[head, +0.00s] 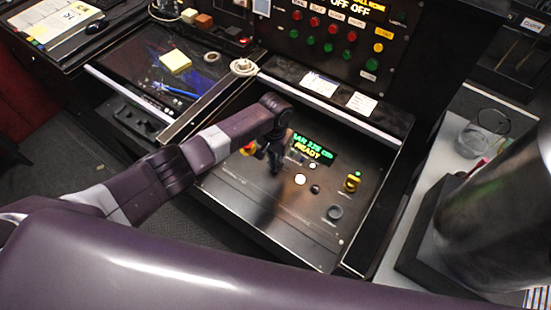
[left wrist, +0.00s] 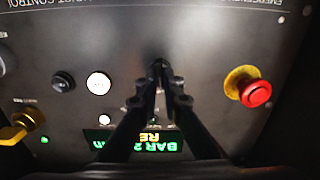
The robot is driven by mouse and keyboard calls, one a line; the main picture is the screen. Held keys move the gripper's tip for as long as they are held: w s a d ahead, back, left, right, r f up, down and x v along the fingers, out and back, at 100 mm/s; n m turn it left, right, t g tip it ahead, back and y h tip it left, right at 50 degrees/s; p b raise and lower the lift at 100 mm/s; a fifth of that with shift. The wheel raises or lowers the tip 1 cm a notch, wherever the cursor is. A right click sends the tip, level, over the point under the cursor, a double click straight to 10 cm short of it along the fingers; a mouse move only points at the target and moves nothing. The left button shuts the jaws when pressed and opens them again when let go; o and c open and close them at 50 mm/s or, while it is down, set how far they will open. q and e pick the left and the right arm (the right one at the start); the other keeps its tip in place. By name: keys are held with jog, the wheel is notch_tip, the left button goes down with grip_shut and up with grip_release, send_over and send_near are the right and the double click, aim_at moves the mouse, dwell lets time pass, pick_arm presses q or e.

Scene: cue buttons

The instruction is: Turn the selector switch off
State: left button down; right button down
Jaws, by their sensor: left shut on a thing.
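My left gripper (head: 275,166) reaches down to the sloping control panel (head: 250,190), left of a white button (head: 300,179). In the left wrist view its two dark fingers (left wrist: 158,72) come together at the tips on the panel face, shut on a small control there. The fingers hide most of that control; it stands where the selector switch would be, and its setting cannot be read. A red mushroom button on a yellow base (left wrist: 258,90) is to the right. A black button (left wrist: 63,82) and a yellow knob (left wrist: 22,124) are to the left. My right gripper is not in view.
An upright panel (head: 340,35) with red and green buttons stands behind. A metal cylinder (head: 500,215) and a glass (head: 480,137) are at the right.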

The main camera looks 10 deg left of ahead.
pick_arm(q)
jog(key=n+p, duration=0.2)
jog(key=n, duration=0.2)
jog(key=shift+r+n+p, duration=0.15)
jog(key=shift+n+p, duration=0.15)
jog(key=shift+p, duration=0.05)
jog(key=shift+a+n+p, duration=0.2)
jog(key=shift+n+p, duration=0.55)
jog(key=shift+n, duration=1.05)
jog(key=shift+w, duration=0.1)
jog(key=c, duration=2.1)
grip_release()
notch_tip(320, 180, up, 12)
